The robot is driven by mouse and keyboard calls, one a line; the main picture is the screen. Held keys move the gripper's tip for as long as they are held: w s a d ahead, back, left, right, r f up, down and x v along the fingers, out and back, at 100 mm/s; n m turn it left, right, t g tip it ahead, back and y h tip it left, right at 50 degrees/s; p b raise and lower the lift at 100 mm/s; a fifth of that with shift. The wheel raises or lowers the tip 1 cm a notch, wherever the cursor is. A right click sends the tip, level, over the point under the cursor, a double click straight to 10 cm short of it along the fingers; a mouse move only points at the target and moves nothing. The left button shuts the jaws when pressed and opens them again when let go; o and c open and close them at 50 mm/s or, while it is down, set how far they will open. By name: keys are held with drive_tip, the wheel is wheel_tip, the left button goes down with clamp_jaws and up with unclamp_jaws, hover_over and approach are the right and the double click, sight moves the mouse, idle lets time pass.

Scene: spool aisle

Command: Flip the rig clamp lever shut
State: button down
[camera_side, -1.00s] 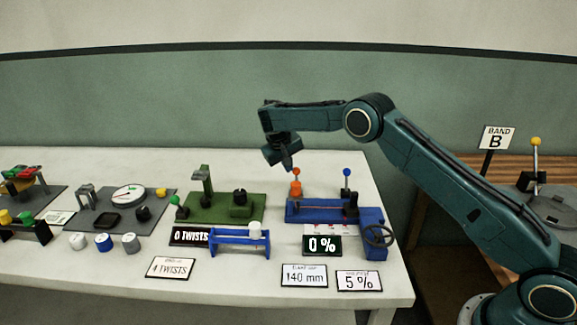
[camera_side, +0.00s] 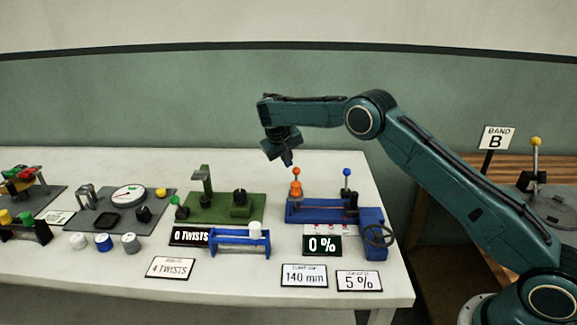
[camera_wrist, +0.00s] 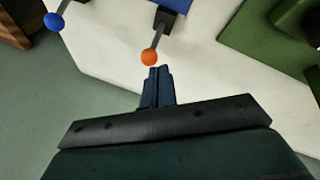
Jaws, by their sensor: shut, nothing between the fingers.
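The blue rig (camera_side: 300,213) stands on the white table and carries two upright levers. One lever has an orange ball (camera_side: 296,171) above an orange base, and the other has a blue ball (camera_side: 347,172). I cannot tell from the pictures which is the clamp lever. My gripper (camera_side: 288,164) is shut and empty, just above the orange ball and slightly to its left in the side view. In the wrist view my fingertips (camera_wrist: 154,70) are close to the orange ball (camera_wrist: 149,57); the blue ball (camera_wrist: 54,22) is farther off at upper left. Contact is not clear.
A green station (camera_side: 240,207) with a post stands left of the rig. A blue rack (camera_side: 238,243) with a white cap is in front of it. The rig's handwheel (camera_side: 378,235) is at right. A 0 % display (camera_side: 322,244) and cards stand in front.

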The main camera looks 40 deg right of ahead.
drive_tip(key=v, duration=0.7)
idle(0.5)
drive_tip(key=s+r+n+t+y, duration=0.2)
drive_tip(key=s+r, duration=1.7)
drive_tip(key=s, duration=0.2)
drive_tip(key=s+a+f+y, duration=0.1)
drive_tip(key=s+a+f, duration=0.1)
drive_tip(key=s, duration=0.6)
drive_tip(key=s+a+f+t, duration=0.1)
drive_tip(key=s+f, duration=0.1)
drive_tip(key=s, duration=0.7)
drive_tip(key=s+a+f+n+y, duration=0.1)
drive_tip(key=s+a+f, duration=0.1)
drive_tip(key=s, duration=0.6)
drive_tip(key=shift+s+a+f+t+y, duration=0.2)
drive_tip(key=shift+a+f+t+y, duration=0.1)
drive_tip(key=shift+f+t, duration=0.1)
